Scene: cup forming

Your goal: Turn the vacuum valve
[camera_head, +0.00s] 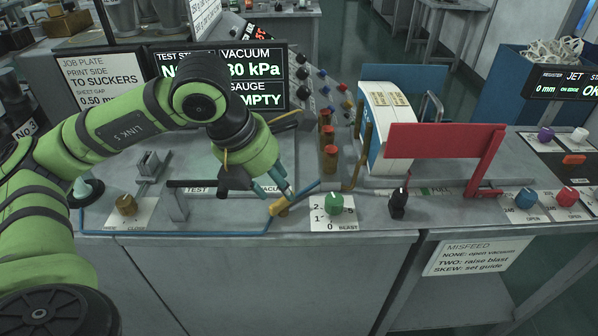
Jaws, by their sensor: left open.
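A small brass-yellow fitting with a blue lever (301,193), which looks like the vacuum valve, sits at the front edge of the bench. A blue line runs along the edge to it. The lever slants up to the right. My left gripper (279,187) reaches down from the left and is open, its teal fingertips just above and left of the lever. I cannot tell whether they touch it. The arm's wrist hides part of the bench behind. A dark display (262,70) shows a vacuum reading in kPa and "EMPTY", partly covered by my arm. My right gripper is not in view.
A green blast knob (334,203) stands close right of the valve, then a black knob (398,203). Several brown cylinders (328,140) stand behind. A red plate (441,142) is farther right.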

